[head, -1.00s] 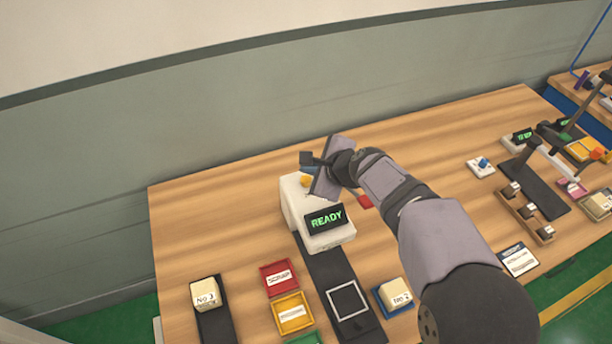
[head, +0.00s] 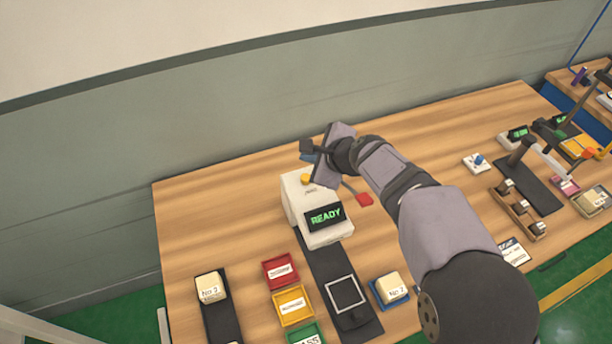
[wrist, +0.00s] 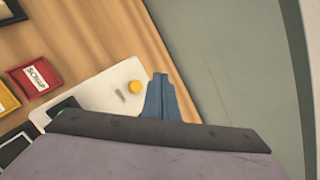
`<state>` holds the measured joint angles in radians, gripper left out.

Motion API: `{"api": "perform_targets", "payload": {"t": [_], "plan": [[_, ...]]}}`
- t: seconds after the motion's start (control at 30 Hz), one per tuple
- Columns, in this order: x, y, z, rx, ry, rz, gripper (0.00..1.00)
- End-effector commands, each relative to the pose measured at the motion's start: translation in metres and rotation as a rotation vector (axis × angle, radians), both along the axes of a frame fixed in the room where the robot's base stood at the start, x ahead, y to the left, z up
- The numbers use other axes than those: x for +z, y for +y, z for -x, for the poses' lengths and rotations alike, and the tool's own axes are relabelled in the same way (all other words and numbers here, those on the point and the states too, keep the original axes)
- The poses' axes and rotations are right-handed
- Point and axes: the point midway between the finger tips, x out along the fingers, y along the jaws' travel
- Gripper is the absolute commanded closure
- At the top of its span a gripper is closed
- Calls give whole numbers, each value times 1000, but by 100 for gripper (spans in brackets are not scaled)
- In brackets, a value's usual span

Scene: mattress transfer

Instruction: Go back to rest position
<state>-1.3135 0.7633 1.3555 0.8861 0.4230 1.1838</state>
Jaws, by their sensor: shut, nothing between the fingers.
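My gripper (head: 307,152) is above the back of the white machine, near the table's far edge. In the wrist view its blue fingers (wrist: 161,97) are together with nothing between them. The white machine (head: 296,200) has a screen (head: 325,218) reading READY in green and a yellow button (head: 305,179) on top. The button also shows in the wrist view (wrist: 135,87), to the left of the fingers and apart from them in the picture. My arm reaches in from the lower right and covers part of the table.
A black strip with a white square outline (head: 345,291) runs forward from the machine. Red (head: 280,271), yellow (head: 293,305) and green (head: 304,334) trays stand left of it. Pale blocks (head: 210,287) and (head: 390,286) sit on either side. A red piece (head: 364,200) lies beside my arm.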

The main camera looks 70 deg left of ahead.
Motion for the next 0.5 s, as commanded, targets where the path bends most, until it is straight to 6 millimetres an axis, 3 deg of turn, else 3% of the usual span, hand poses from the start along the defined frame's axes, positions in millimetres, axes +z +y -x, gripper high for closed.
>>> {"api": "perform_targets", "payload": {"t": [0.33,0.5], "plan": [[0,-4,-7,-1,-10,4,100],[1,-29,-47,2,-72,29,100]]}}
